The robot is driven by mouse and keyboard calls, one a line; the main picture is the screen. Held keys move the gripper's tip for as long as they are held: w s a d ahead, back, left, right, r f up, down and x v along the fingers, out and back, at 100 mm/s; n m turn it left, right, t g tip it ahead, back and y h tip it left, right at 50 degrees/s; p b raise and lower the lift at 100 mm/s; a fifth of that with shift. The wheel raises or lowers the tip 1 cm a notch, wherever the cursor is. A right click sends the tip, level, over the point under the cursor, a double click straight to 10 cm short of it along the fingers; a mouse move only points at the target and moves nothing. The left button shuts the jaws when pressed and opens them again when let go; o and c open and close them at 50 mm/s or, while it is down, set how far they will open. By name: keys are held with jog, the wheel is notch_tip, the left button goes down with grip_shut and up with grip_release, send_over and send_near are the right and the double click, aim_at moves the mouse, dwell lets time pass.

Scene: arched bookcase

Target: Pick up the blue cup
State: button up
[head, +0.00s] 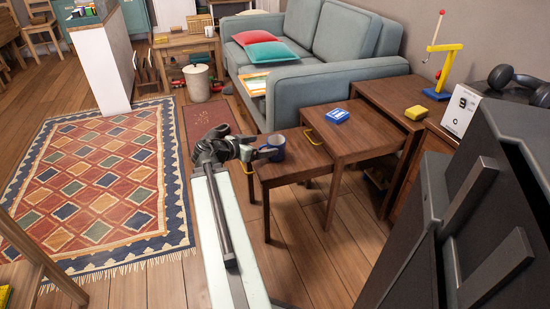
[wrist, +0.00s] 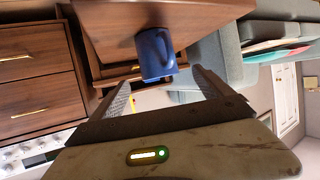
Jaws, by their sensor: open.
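The blue cup (head: 275,147) stands on the lowest of the nesting wooden side tables (head: 280,170) in the head view, near its left edge. My gripper (head: 250,152) is just left of the cup in the head view. Its two fingers (wrist: 162,92) are open in the wrist view, with the cup at or just beyond their tips. I cannot tell whether a finger touches the cup. Nothing is held.
A blue box (head: 337,116) lies on the middle table and a yellow block (head: 416,112) on the tallest. A grey sofa (head: 330,70) stands behind. A white bin (head: 197,84) is farther back. The patterned rug (head: 105,185) on the left is largely clear.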

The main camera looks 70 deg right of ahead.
aim_at(282, 142)
jog(key=shift+b+x, duration=0.35)
jog(key=shift+x, duration=0.8)
jog(key=b+x, duration=0.1)
jog(key=x, duration=0.4)
jog(key=shift+s+d+r, duration=0.1)
jog(key=shift+s, duration=0.15)
jog(key=shift+r, duration=0.1)
jog(key=c, duration=1.7)
notch_tip(282, 142, up, 10)
jog(key=p, duration=1)
jog(key=shift+r, duration=0.15)
